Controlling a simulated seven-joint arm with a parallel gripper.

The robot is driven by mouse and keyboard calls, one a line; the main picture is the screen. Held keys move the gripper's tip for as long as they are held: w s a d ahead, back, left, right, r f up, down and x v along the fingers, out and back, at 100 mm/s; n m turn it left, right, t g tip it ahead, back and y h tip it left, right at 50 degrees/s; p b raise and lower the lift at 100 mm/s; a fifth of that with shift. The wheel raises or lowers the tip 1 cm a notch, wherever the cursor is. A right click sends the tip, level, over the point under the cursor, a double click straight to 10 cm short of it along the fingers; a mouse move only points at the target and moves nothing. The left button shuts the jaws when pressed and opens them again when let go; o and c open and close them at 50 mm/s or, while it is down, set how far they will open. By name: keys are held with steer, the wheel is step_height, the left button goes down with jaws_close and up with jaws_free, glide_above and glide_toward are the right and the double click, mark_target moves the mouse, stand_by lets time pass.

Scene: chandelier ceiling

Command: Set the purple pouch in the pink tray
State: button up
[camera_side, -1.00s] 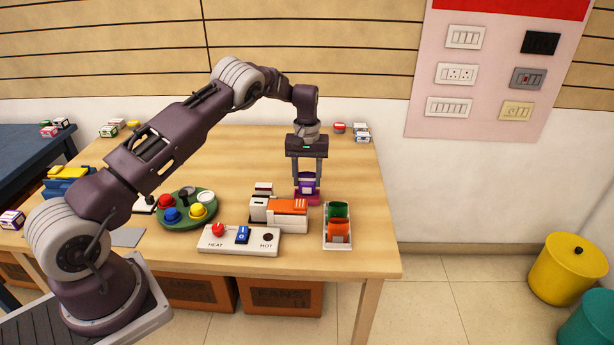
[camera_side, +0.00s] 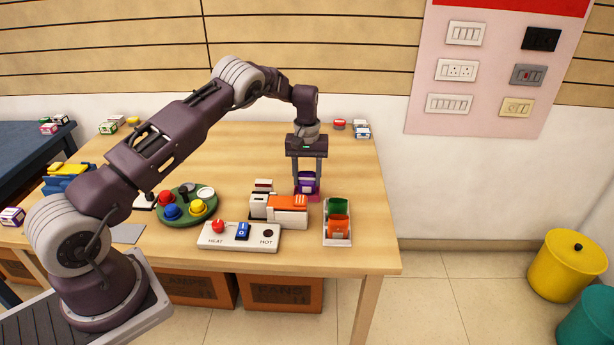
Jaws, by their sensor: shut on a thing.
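The purple pouch (camera_side: 307,182), with a pale label, is between the two fingers of my gripper (camera_side: 307,178), which is shut on it and points straight down. The pink tray (camera_side: 300,193) is small and shows only as a strip directly below the pouch, behind the white and orange machine. The pouch is at the tray, low over or in it. I cannot tell whether its bottom touches the tray floor.
A white and orange machine (camera_side: 287,210) stands just in front. A white tray (camera_side: 338,242) with green and orange pouches is at the front right. A control panel (camera_side: 238,238) and a green round board (camera_side: 186,222) with coloured knobs lie left.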

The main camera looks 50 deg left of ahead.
steer(key=shift+f, duration=0.2)
stand_by(0.3)
steer(key=o, duration=1.9)
steer(key=shift+r, duration=3.75)
